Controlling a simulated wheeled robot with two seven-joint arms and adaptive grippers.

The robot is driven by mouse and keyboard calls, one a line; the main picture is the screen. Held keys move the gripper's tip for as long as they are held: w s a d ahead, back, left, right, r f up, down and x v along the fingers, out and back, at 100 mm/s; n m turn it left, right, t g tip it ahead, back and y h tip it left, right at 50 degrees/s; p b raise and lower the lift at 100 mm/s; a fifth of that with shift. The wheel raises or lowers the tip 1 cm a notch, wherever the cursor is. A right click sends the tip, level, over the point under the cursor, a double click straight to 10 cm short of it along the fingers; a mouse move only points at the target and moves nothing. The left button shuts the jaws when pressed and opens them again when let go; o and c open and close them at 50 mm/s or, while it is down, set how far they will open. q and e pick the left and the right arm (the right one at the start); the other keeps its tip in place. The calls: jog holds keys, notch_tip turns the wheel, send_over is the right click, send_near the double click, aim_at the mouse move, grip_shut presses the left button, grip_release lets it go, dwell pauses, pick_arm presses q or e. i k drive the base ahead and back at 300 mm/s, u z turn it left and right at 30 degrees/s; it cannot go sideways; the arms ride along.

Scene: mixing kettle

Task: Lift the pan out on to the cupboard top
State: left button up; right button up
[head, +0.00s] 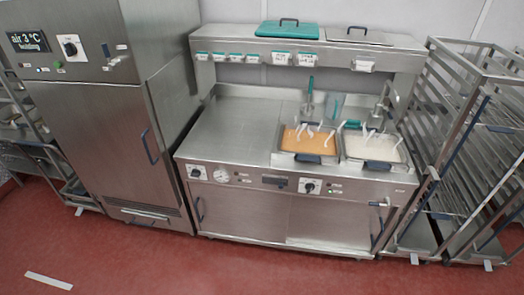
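Two steel pans sit side by side in the wells of a steel kettle unit in the head view. The left pan (307,157) holds an orange content and has a dark blue handle at its front. The right pan (373,163) holds a whitish content and has a similar dark handle. White curved pieces and upright metal parts stand in or over both pans; I cannot tell exactly what they are. The bare steel cupboard top (233,128) lies left of the pans, over closed doors. Neither of my grippers is in view.
A shelf over the unit carries a teal lid (288,30) and a steel lid (357,35). A tall steel cabinet (105,130) stands at the left, and a rack (465,150) at the right.

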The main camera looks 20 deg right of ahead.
aim_at(230, 136)
jog(key=u, duration=0.45)
jog(key=i, duration=0.95)
jog(key=z, duration=0.75)
